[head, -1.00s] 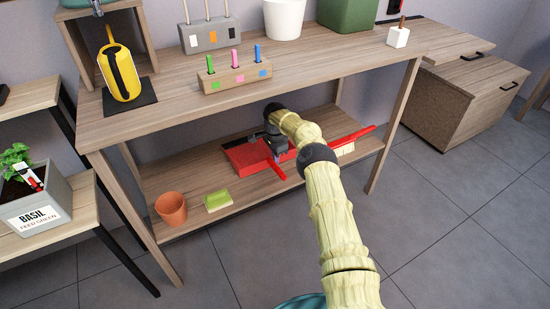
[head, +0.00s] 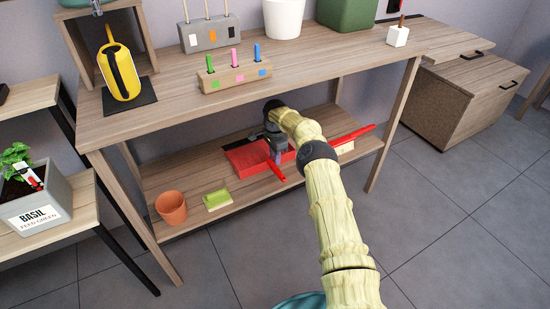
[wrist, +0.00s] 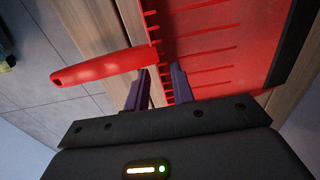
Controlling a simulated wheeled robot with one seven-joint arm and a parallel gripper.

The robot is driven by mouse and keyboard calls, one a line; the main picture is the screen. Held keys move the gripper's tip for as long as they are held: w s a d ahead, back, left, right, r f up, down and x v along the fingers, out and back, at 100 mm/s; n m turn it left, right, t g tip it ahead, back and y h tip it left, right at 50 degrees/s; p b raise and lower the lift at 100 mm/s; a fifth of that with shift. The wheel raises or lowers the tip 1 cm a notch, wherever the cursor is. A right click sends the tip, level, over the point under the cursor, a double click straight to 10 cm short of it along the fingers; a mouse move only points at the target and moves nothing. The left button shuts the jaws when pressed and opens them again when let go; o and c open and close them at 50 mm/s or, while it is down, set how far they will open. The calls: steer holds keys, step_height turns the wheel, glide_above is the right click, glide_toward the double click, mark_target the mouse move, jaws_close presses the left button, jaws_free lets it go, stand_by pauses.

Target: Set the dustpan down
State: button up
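The red dustpan (head: 245,157) lies on the lower shelf (head: 190,178) of the workbench, its handle (head: 277,170) pointing toward the shelf's front edge. In the wrist view, the dustpan's ribbed pan (wrist: 215,45) fills the upper right, and its red handle (wrist: 100,68) extends left. My gripper (head: 273,150) is over the dustpan, partly hidden by my own arm. In the wrist view, my gripper's two purple fingers (wrist: 160,85) are apart, beside the place where handle and pan meet. I see nothing clamped between them.
A red-handled brush (head: 350,139) lies to the right on the shelf. A terracotta pot (head: 171,208) and a green-yellow sponge (head: 217,199) sit at the left. The worktop (head: 320,65) is above my gripper, and a bench leg (head: 394,125) stands at the right.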

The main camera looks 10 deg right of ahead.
step_height(320, 180, up, 7)
steer(key=p, duration=0.2)
steer(key=shift+r+p, duration=0.2)
steer(key=shift+p, duration=0.2)
stand_by(1.2)
